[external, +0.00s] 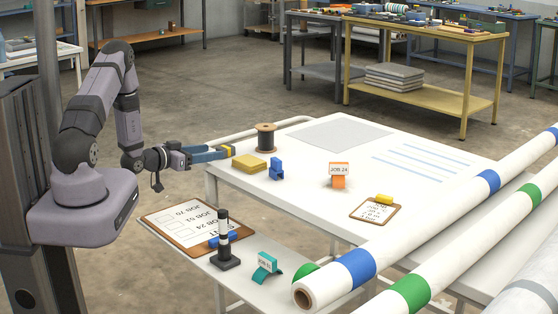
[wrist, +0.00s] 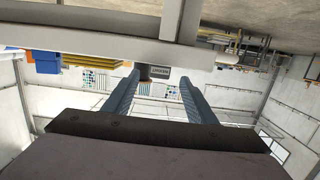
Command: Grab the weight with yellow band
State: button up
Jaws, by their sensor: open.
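My gripper (external: 220,153) has blue fingers and reaches right toward the left edge of the white table. In the wrist view my gripper (wrist: 160,82) is open, and no object shows clasped between the fingers. A small yellow patch (external: 230,150) shows at the fingertips; I cannot tell whether it belongs to a finger or to something behind. I cannot make out a weight with a yellow band for certain.
On the white table (external: 310,205) are a yellow block (external: 249,162), a blue holder (external: 276,169), a wooden spool (external: 265,138), an orange card holder (external: 338,176) and a small clipboard (external: 375,208). A larger clipboard (external: 180,220) and teal holder (external: 267,267) lie on the shelf. Long rolls cross the right.

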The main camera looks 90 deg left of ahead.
aim_at(226, 146)
jog(key=shift+p+x, duration=0.65)
jog(key=shift+x, duration=3)
jog(key=c, duration=1.2)
jog(key=shift+r, duration=0.1)
grip_shut()
jog(key=shift+r, duration=0.15)
jog(key=shift+r, duration=0.5)
notch_tip(226, 146, up, 8)
jog(key=shift+r, duration=0.25)
jog(key=shift+w, duration=0.1)
